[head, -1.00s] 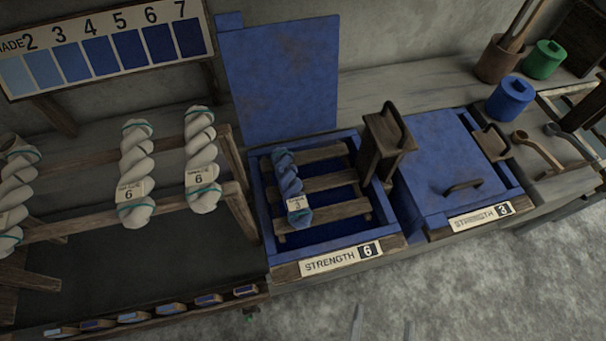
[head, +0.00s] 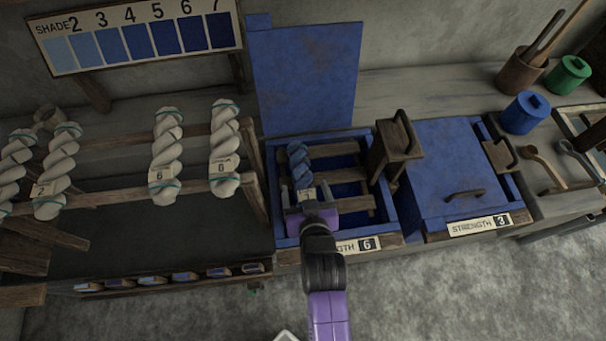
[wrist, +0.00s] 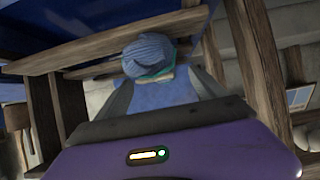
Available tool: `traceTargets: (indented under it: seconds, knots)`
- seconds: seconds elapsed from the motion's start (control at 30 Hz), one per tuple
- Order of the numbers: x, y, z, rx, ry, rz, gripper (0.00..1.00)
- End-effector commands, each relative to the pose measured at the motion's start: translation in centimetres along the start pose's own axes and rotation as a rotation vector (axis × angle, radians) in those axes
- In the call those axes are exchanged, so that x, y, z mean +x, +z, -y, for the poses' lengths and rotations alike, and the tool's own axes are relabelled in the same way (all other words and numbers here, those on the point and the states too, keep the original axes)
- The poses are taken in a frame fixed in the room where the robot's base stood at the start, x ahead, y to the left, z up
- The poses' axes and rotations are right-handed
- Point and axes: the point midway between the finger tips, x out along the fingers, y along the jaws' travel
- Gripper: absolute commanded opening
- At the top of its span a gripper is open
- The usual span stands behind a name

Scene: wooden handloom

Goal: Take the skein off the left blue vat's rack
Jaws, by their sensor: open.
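The blue twisted skein (head: 301,168) lies along the wooden rack (head: 350,203) inside the left blue vat (head: 280,228), whose lid stands open at the back. A pale tag shows at the skein's near end. My gripper (head: 306,199) is at that near end, open. In the wrist view the skein's rounded end (wrist: 149,54), with a teal tie, sits between the two spread fingers (wrist: 160,92). I cannot tell whether either finger touches it. My arm hides part of the vat's front and its strength label.
The right vat's blue lid (head: 455,165) is shut, with a wooden post piece (head: 396,145) between the vats. White skeins (head: 165,155) hang on a rack to the left. Blue and green pots (head: 525,112) stand at the right.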

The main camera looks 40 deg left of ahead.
Motion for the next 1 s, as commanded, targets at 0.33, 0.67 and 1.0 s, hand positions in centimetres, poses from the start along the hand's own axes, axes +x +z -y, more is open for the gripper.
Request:
traceTargets:
  seconds: [0.33, 0.67, 1.0]
  knots:
    - [2.5, -0.4, 0.0, -0.002, 0.0, -0.001, 0.8]
    - [6.0, -0.4, -0.1, -0.001, 0.001, -0.002, 0.8]
    - [6.3, -0.4, -0.1, 0.001, 0.002, -0.002, 0.74]
